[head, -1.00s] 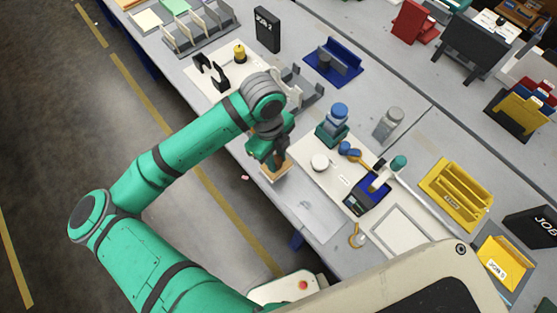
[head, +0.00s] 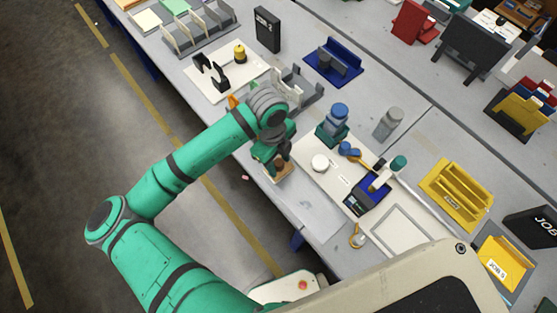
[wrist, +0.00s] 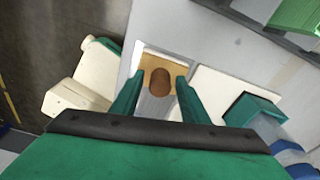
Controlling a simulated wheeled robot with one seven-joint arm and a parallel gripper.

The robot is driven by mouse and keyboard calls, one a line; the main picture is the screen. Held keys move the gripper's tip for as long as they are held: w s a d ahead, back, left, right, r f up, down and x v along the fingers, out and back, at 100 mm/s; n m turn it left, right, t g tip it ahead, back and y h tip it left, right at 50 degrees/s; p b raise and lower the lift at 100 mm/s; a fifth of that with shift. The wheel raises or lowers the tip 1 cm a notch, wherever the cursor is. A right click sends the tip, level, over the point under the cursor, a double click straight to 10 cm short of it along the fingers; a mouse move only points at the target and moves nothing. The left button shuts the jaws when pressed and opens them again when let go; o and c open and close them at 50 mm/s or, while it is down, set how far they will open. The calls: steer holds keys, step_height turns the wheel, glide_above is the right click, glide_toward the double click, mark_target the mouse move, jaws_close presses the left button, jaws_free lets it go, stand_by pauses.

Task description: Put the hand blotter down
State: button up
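The hand blotter (head: 279,174) has a tan base and a brown knob. It is at the near edge of the grey table, left of the cream board; in the head view my gripper (head: 273,161) partly hides it. In the wrist view the blotter's brown knob (wrist: 160,82) shows between the two green fingers of my gripper (wrist: 158,88). There is a gap on each side of the knob, so my gripper is open around it. The blotter looks level and appears to rest on the table; its underside is hidden.
A teal stand with a blue top (head: 333,122) is behind.

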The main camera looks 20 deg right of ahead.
step_height(320, 180, up, 12)
steer(key=w, duration=0.1)
steer(key=shift+a, duration=0.35)
stand_by(0.4)
steer(key=shift+w+r, duration=0.1)
